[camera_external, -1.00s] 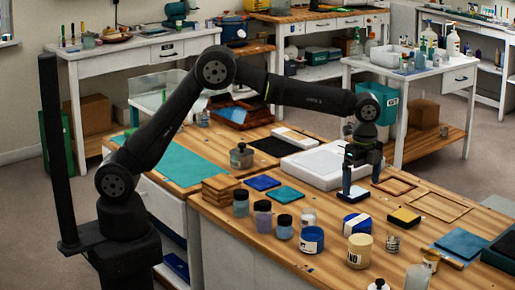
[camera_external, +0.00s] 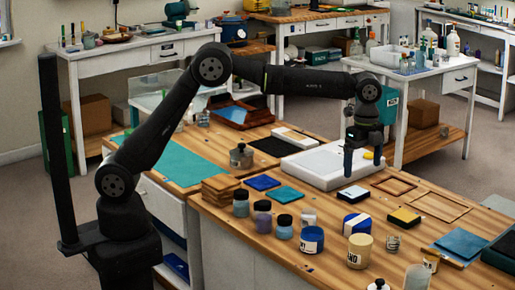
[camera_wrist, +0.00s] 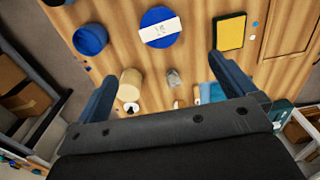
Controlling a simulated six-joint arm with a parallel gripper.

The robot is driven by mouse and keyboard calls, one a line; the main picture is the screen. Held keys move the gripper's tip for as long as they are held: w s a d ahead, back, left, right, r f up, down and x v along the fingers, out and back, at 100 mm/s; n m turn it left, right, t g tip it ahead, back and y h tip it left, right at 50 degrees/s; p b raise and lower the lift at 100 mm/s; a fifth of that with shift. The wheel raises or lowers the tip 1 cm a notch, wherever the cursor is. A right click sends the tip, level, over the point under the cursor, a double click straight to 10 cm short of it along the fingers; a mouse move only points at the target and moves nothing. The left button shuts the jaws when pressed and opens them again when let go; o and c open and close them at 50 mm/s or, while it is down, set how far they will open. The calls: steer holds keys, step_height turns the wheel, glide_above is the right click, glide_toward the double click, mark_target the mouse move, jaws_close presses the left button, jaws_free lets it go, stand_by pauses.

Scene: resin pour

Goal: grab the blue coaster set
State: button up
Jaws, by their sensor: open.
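The blue coaster set is a round blue stack with a white band, lying on the wooden bench (camera_external: 356,223). It also shows in the wrist view at the top middle (camera_wrist: 150,40), in the space beyond my fingertips. My gripper (camera_external: 360,168) is open and empty, raised above the bench and farther back than the coaster set. In the wrist view my gripper (camera_wrist: 160,75) shows its two fingers wide apart, with nothing between them.
A small dark block with a pale top (camera_external: 353,193) lies below my gripper. A yellow-topped black block (camera_external: 404,217) lies right of the set. A blue jar (camera_external: 311,240), cream jar (camera_external: 360,251) and small glass (camera_external: 393,243) stand nearby. A white tray (camera_external: 308,165) lies behind.

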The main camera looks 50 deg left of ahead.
stand_by(0.4)
steer(key=n+t+h, duration=0.2)
steer(key=n+h, duration=0.2)
steer(key=n, duration=0.2)
glide_toward(358, 219)
steer(key=x, duration=1)
steer(key=shift+s+f, duration=0.1)
steer(key=shift+f, duration=0.25)
steer(key=c, duration=1.1)
steer(key=shift+c, duration=0.3)
steer(key=shift+d+r, duration=0.1)
steer(key=shift+r, duration=0.1)
